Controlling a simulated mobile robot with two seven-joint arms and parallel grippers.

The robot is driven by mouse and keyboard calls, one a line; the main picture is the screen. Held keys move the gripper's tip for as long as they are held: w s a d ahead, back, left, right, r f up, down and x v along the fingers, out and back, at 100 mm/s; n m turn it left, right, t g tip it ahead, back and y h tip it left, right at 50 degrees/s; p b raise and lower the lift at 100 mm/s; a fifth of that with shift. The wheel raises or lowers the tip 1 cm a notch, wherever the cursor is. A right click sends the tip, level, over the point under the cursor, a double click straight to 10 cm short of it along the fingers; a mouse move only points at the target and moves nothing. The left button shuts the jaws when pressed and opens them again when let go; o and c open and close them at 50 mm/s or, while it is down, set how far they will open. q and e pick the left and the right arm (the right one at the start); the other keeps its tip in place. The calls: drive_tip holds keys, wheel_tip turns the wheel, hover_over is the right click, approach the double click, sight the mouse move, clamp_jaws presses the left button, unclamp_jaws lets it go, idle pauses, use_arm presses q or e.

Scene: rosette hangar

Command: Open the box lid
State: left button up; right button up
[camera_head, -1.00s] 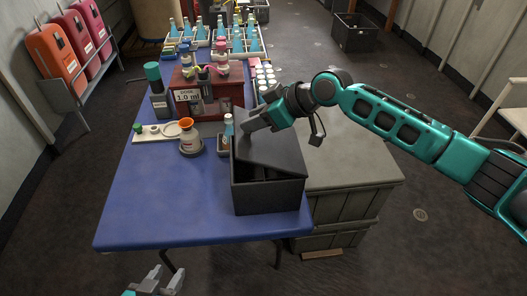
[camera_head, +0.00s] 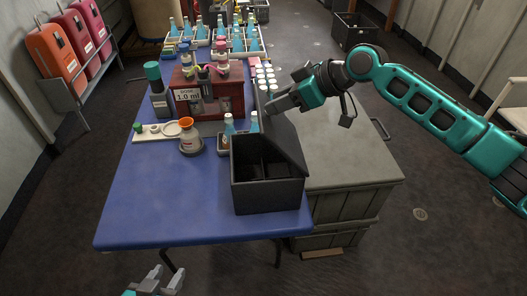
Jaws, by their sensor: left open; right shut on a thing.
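The dark grey box (camera_head: 267,197) stands near the right front of the blue table. Its lid (camera_head: 284,137) is tilted up steeply and leans to the right, so the dark inside with a divider shows. My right gripper (camera_head: 272,108) is shut on the lid near its upper far edge; the fingertips are partly hard to make out against the lid. My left gripper (camera_head: 165,279) is open and empty at the bottom of the view, in front of the table's near edge and away from the box.
Bottles (camera_head: 228,131) stand just behind the box. An orange-topped flask (camera_head: 188,137) and a red dosing station (camera_head: 208,95) are left and behind. A grey crate (camera_head: 350,165) stands right of the table. The table's left front (camera_head: 165,210) is clear.

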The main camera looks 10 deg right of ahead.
drive_tip(key=shift+w+d+r, duration=0.1)
drive_tip(key=shift+d+r, duration=0.2)
drive_tip(key=shift+d, duration=0.7)
drive_tip(key=shift+d+r, duration=0.25)
drive_tip(key=shift+d, duration=0.7)
drive_tip(key=shift+d+r, duration=0.1)
drive_tip(key=shift+d, duration=1.65)
drive_tip(key=o, duration=0.8)
drive_tip(key=shift+o, duration=0.4)
drive_tip(key=shift+a, duration=0.1)
drive_tip(key=shift+a+r, duration=0.1)
drive_tip(key=shift+r, duration=0.05)
wheel_tip(320, 180, up, 8)
